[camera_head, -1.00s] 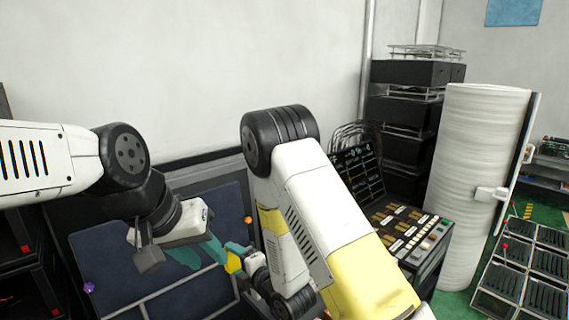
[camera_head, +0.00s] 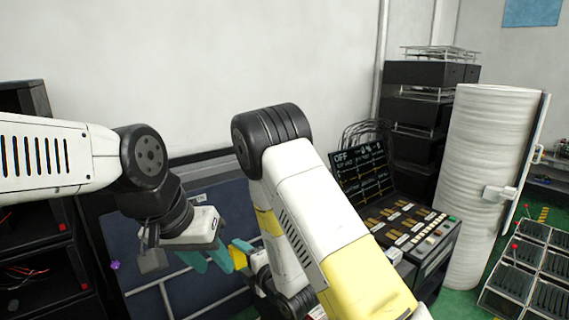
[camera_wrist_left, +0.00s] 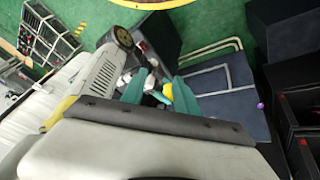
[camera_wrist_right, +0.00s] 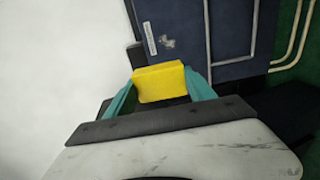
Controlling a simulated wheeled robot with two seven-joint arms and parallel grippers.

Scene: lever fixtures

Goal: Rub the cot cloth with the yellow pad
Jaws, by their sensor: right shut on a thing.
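The yellow pad (camera_wrist_right: 160,83) is held between the teal fingers of my right gripper (camera_wrist_right: 162,90), which is shut on it. In the head view the pad (camera_head: 238,258) shows small, right beside the fingers of my left gripper (camera_head: 209,260). My left gripper (camera_wrist_left: 160,92) is open, its two teal fingers spread, with the pad showing between them in the left wrist view; I cannot tell whether they touch it. The dark blue cot cloth (camera_head: 172,303), crossed by pale lines, lies below and behind both grippers. It also shows in the right wrist view (camera_wrist_right: 232,35). My arms hide part of it.
A console with a screen (camera_head: 362,172) stands right of my right arm. A tall white roll (camera_head: 487,190) and black stacked units (camera_head: 415,125) stand farther right. Dark shelves (camera_head: 40,270) are at the left. A purple ball (camera_head: 115,265) is at the cloth's left edge.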

